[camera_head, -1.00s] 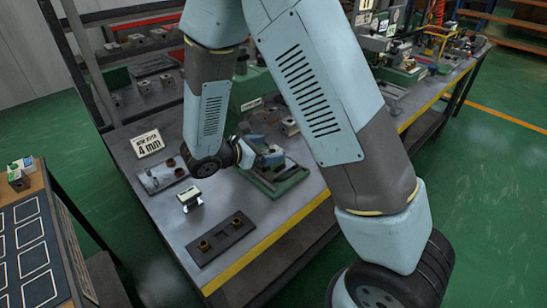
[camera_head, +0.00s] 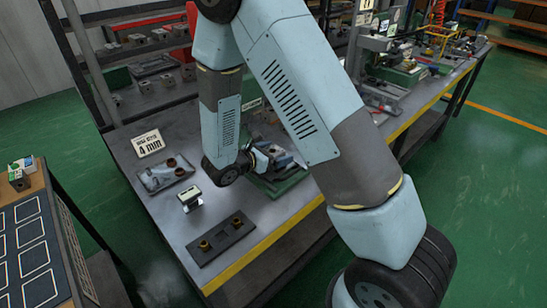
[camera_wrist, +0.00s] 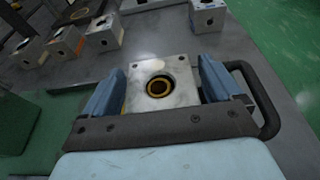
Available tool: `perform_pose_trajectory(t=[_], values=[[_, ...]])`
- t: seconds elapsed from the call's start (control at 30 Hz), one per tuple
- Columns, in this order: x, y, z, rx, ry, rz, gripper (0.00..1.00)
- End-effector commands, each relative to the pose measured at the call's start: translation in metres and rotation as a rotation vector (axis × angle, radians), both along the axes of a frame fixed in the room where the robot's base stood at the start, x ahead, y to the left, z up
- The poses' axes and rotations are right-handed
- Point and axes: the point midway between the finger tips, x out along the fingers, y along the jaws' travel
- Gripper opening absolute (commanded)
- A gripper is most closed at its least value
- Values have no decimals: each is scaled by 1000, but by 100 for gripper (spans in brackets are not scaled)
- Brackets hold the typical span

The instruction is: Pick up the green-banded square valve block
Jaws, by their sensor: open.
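My gripper (camera_wrist: 158,92) is open, with its blue fingers on either side of a square grey valve block (camera_wrist: 176,72) in the wrist view. The block's top face shows a round bore with a brass ring and small corner holes. Its sides are mostly hidden, so I cannot tell its band colour or whether the fingers touch it. In the head view, my gripper (camera_head: 280,160) is low over the workbench (camera_head: 180,232), and my arm covers much of that spot.
In the wrist view, several other blocks stand ahead, including an orange-banded block (camera_wrist: 65,42) and another block (camera_wrist: 208,15). In the head view, a dark two-socket plate (camera_head: 221,238), a grey tray (camera_head: 166,174) and a "4 mm" sign (camera_head: 149,143) are on the bench.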

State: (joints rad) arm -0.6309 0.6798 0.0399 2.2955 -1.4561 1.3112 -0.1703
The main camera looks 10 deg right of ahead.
Motion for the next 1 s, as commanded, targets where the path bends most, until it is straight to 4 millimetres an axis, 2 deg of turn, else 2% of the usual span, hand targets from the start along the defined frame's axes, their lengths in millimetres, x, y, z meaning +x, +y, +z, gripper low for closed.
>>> perform_pose_trajectory(t=[0.3, 1.0], values=[[2, -4, -2, 0, 0, 0, 92], [2, -4, -1, 0, 0, 0, 25]])
